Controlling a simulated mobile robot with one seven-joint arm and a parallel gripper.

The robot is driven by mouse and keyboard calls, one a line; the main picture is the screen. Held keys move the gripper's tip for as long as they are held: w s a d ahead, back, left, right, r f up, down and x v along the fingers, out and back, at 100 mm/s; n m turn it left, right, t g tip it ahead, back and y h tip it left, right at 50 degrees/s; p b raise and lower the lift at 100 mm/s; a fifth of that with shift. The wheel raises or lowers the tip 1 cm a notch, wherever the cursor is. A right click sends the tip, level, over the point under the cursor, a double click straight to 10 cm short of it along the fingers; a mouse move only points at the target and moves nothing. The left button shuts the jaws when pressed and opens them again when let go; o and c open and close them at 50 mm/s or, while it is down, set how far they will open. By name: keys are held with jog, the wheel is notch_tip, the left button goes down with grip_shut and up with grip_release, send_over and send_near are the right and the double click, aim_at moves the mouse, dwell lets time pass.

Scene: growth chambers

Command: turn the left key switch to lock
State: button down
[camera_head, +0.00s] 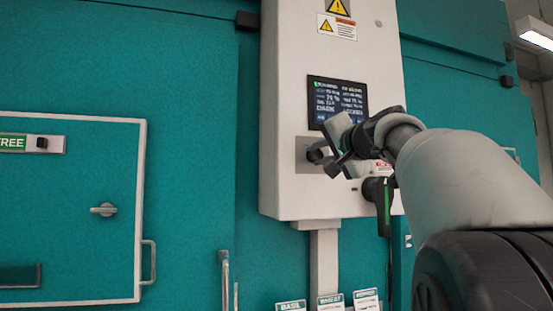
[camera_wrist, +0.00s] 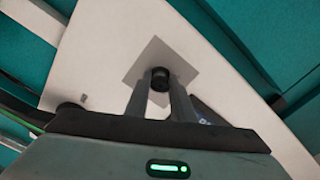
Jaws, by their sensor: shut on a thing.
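The key switch (camera_head: 318,153) is a dark knob on a square grey plate, low on the left of the white control box (camera_head: 285,110). My gripper (camera_head: 333,160) reaches it from the right. In the wrist view the round black knob (camera_wrist: 160,74) sits between the two fingertips of my gripper (camera_wrist: 160,84), which are shut on it. The grey plate (camera_wrist: 136,68) shows around the knob and looks tilted in this view. My gripper hides part of the switch in the head view, and I cannot read its lock marking.
A lit screen (camera_head: 325,90) sits above the switch. A black-handled part (camera_head: 377,192) hangs at the box's lower right, close under my arm. A teal door (camera_head: 70,210) at left has a FREE sign (camera_head: 14,142) and a small black knob (camera_head: 42,143). Label cards (camera_head: 330,302) stand below.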

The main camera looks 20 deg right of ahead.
dwell(0.4)
jog(key=c, duration=1.5)
grip_release()
